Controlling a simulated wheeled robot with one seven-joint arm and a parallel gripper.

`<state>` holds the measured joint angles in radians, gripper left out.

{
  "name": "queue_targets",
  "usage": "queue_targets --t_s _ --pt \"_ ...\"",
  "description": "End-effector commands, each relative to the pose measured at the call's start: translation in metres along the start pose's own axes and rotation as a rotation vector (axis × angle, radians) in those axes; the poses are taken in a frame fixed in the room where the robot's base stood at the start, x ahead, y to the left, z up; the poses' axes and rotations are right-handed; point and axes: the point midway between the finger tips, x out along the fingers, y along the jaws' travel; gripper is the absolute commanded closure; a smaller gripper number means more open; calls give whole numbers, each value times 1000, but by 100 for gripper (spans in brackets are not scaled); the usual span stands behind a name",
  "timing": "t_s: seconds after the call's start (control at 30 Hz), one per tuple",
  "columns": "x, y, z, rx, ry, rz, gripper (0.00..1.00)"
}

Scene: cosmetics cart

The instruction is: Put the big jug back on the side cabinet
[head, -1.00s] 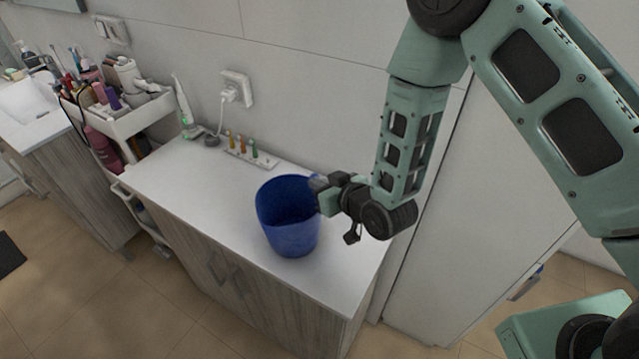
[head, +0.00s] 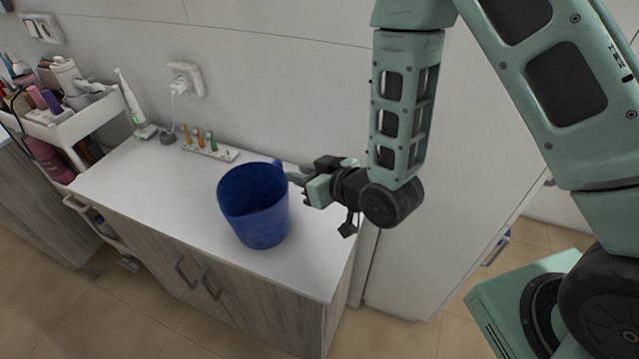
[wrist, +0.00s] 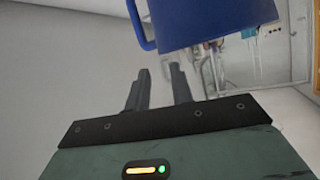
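The big blue jug (head: 258,215) stands upright on the white top of the side cabinet (head: 150,185), near its right end. Its handle is at the jug's upper right, towards my gripper. My gripper (head: 296,180) is just right of the jug, above the cabinet top. In the wrist view, the two fingers of my gripper (wrist: 159,75) are apart with nothing between them. There the jug (wrist: 210,20) and its blue handle (wrist: 138,28) show beyond the fingertips, clear of them.
A small rack with coloured bottles (head: 208,150) and an upright electric toothbrush (head: 132,105) stand at the back of the cabinet top. A white cart (head: 80,125) full of cosmetics is at the left. The cabinet top left of the jug is clear.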

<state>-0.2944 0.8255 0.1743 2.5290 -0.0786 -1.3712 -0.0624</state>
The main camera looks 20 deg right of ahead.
Motion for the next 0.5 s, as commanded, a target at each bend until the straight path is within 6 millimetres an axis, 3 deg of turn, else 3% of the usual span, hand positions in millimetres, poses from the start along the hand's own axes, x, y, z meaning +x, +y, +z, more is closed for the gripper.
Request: queue_targets --t_s 0.5 --pt "-39 0 -5 2 -5 0 77"
